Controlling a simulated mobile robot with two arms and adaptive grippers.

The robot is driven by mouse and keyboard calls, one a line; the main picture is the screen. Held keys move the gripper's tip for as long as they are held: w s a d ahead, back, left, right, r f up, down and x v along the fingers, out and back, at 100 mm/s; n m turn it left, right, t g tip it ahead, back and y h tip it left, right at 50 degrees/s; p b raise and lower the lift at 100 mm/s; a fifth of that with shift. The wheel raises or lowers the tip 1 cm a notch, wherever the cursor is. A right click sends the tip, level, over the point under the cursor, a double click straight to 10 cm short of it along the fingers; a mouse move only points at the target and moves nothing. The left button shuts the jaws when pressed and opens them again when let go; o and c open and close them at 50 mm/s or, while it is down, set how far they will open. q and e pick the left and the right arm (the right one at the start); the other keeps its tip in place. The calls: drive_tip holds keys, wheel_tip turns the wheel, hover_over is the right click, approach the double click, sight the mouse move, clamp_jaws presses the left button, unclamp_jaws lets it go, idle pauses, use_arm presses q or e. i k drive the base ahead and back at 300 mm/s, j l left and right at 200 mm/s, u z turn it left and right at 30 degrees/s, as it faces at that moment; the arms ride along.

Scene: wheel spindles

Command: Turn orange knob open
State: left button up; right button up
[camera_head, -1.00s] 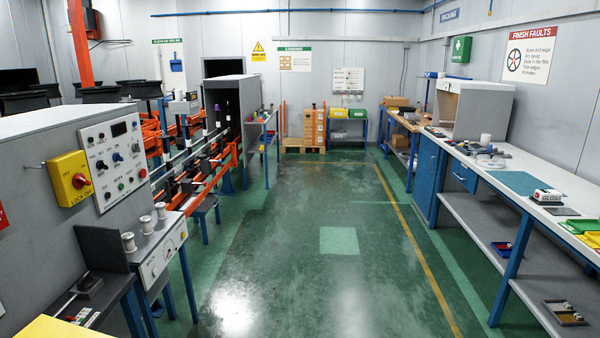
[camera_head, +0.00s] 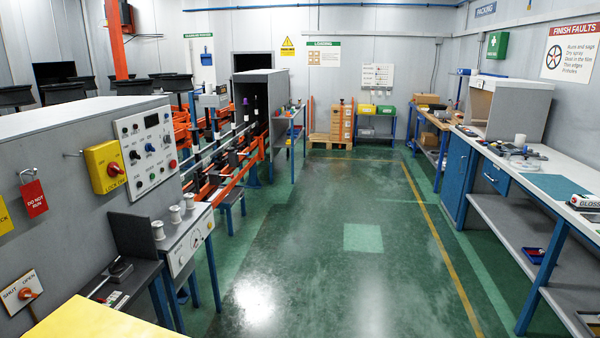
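The orange knob (camera_head: 28,294) sits on a white plate (camera_head: 14,301) at the lower left edge of the head view. The plate is marked SHUT on its left and OPEN on its right. It is on the grey cabinet (camera_head: 60,205) side, low down, above the front end of a dark bench. The knob is too small to tell for sure which mark it points to. Neither of my grippers is in view.
A yellow lock-off box (camera_head: 106,167) with a red switch and a control panel (camera_head: 147,150) are higher on the cabinet. A red DO NOT RUN tag (camera_head: 33,198) hangs beside them. A yellow flat surface (camera_head: 100,318) fills the lower left foreground. The green floor (camera_head: 330,290) is clear.

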sight(24, 294)
drive_tip(key=u, duration=1.6)
